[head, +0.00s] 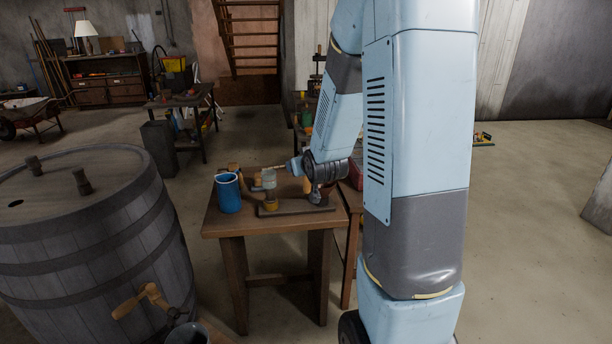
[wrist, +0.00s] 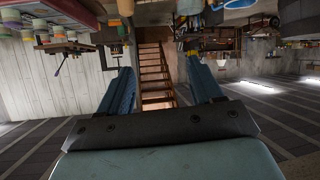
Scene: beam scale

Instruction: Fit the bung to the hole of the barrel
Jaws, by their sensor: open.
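The wooden barrel (head: 95,240) stands upright at the left in the head view. A dark round hole (head: 15,203) shows in its top near the left edge. Two dark pegs stand on the top, one at the back (head: 34,166) and one nearer the middle (head: 82,182); I cannot tell which is the bung. My gripper (head: 289,168) is above the small table, well to the right of the barrel. In the wrist view its two blue fingers (wrist: 162,88) are spread apart with nothing between them. The barrel top is not clearly seen there.
The small wooden table (head: 222,226) carries a blue mug (head: 228,192), a dark scale base (head: 290,208) and jars close under my gripper. A wooden tap (head: 140,300) juts from the barrel's front. Open floor lies at the right.

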